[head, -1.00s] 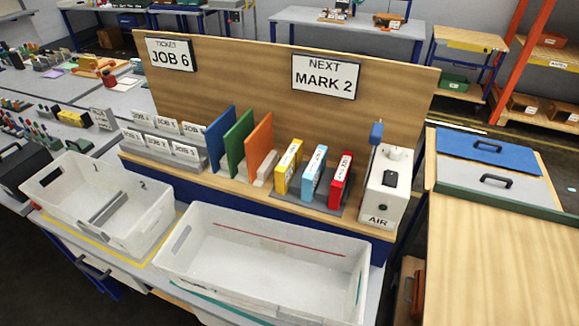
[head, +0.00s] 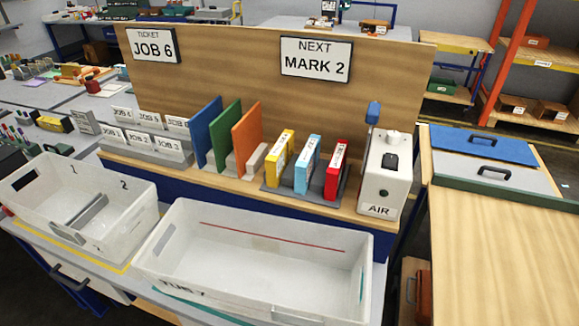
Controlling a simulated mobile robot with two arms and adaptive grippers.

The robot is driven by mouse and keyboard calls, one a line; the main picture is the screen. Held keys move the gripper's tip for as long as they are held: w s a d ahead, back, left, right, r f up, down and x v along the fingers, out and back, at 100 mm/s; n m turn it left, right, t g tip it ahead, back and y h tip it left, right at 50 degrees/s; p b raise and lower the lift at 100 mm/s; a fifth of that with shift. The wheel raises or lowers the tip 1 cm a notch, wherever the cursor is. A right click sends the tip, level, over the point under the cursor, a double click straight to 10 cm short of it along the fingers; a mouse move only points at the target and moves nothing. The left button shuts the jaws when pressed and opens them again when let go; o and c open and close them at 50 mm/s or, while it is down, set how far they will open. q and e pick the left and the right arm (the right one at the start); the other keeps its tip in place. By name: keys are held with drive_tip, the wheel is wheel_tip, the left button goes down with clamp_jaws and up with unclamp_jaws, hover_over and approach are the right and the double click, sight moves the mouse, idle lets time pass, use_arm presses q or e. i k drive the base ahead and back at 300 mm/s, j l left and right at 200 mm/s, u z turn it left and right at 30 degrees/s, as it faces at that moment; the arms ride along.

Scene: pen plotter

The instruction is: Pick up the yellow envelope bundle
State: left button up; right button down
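The yellow envelope bundle (head: 280,160) stands upright on a dark grey holder (head: 270,190) on the wooden shelf, below the NEXT MARK 2 sign. A light blue bundle (head: 307,165) and a red bundle (head: 335,171) stand to its right in the same row. Small print on their top edges is too small to read. Neither of my grippers shows in the head view.
A large empty white tub (head: 190,210) stands in front of the shelf. A divided white bin (head: 120,215) is at left. Upright blue, green and orange panels (head: 247,138) stand left of the bundles. A white AIR box (head: 384,185) stands at right.

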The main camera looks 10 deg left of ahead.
sight(277, 159)
drive_tip(key=j+z, duration=0.25)
drive_tip(key=z, duration=0.15)
drive_tip(key=k+j+z, duration=0.2)
drive_tip(key=z, duration=0.25)
